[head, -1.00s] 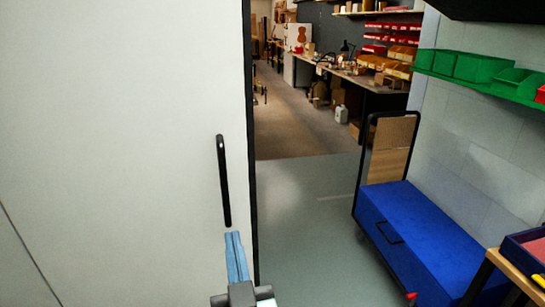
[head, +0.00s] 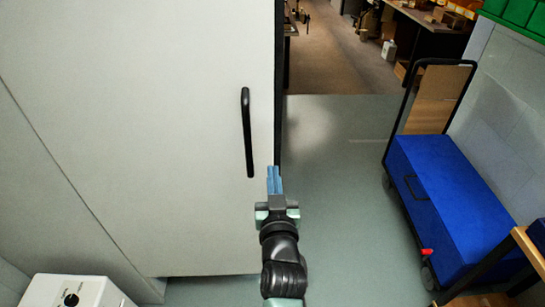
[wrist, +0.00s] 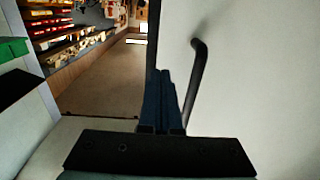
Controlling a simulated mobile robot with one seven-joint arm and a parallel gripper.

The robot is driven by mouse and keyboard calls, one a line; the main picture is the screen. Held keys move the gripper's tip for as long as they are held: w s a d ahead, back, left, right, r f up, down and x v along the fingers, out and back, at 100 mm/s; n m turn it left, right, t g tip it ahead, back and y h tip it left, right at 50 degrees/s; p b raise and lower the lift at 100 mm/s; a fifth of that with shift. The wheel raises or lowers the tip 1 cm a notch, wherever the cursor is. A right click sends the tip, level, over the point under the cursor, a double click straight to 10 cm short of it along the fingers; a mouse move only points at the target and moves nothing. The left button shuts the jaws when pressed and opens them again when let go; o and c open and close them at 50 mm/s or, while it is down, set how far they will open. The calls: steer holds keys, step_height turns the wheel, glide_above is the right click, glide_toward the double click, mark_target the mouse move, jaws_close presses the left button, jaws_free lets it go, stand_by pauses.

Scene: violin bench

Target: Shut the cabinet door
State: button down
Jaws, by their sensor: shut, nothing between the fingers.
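The cabinet door (head: 150,110) is a large pale panel filling the left of the head view. Its black bar handle (head: 247,132) stands upright near the dark right edge of the door. My gripper (head: 274,172) is just below and right of the handle's lower end, by the door's edge, with its blue fingers shut and empty. In the wrist view the shut fingers (wrist: 162,100) are left of the handle (wrist: 196,80), with the door face (wrist: 260,80) on the right. I cannot tell whether the fingers touch the door.
A blue platform trolley (head: 450,205) with a black frame stands on the right. A white box with a knob (head: 75,292) is at the lower left. A wooden bench edge (head: 528,250) is at the lower right. Grey floor (head: 340,190) is free between door and trolley.

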mark_target(272, 153)
steer(key=w, duration=0.4)
steer(key=shift+w+p, duration=0.15)
steer(key=shift+p, duration=0.15)
steer(key=shift+w, duration=0.1)
steer(key=shift+w+b, duration=0.15)
steer(key=shift+b, duration=0.15)
